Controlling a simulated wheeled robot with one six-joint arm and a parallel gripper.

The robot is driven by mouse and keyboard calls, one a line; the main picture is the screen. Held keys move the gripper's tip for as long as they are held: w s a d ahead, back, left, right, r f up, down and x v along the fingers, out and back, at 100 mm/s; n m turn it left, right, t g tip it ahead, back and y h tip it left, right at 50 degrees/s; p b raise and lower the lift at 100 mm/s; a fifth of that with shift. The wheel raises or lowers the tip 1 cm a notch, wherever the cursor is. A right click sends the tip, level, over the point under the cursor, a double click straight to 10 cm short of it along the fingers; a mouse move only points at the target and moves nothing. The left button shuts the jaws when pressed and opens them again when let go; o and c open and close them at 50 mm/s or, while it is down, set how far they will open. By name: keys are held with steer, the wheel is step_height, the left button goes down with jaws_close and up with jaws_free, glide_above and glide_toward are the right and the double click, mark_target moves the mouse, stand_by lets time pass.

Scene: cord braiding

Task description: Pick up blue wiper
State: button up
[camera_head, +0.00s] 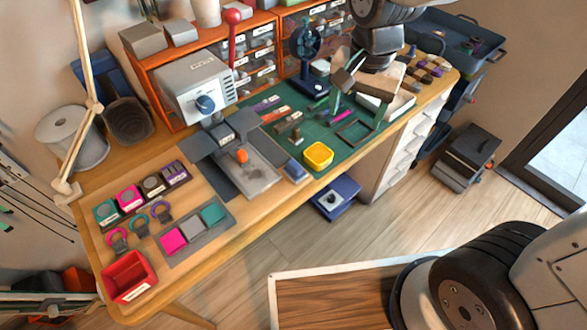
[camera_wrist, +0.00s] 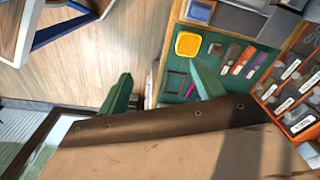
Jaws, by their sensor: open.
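A small blue block (camera_head: 295,170), likely the blue wiper, lies at the front edge of the green mat (camera_head: 345,155), left of a yellow tray (camera_head: 318,155). It also shows in the wrist view as a blue piece (camera_wrist: 200,11) near the top edge, beside the yellow tray (camera_wrist: 188,44). My gripper (camera_head: 357,108) is above the right part of the mat, well to the right of the blue block. In the wrist view its green fingers (camera_wrist: 160,85) are apart, with nothing held between them.
A grey machine (camera_head: 200,88) with a metal plate stands left of the blue block. Orange drawer racks (camera_head: 258,60) and a small dark blue fan (camera_head: 308,45) stand behind. A thin dark frame (camera_head: 355,132) lies on the mat below my gripper. A red bin (camera_head: 128,275) sits front left.

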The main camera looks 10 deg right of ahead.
mark_target(295, 164)
steer(key=w+a+f+m, duration=0.1)
steer(key=a+f, duration=0.2)
steer(key=f, duration=0.1)
steer(key=w+a+f+m, duration=0.2)
steer(key=a+f, duration=0.2)
steer(key=f, duration=0.1)
steer(key=w+a+f+m, duration=0.1)
steer(key=a+f, duration=0.3)
steer(key=shift+w+f+m+g, duration=0.3)
steer(key=shift+f+m, duration=0.1)
step_height(295, 164, down, 8)
steer(key=shift+r, duration=0.1)
steer(key=shift+c, duration=0.4)
steer(key=c, duration=0.7)
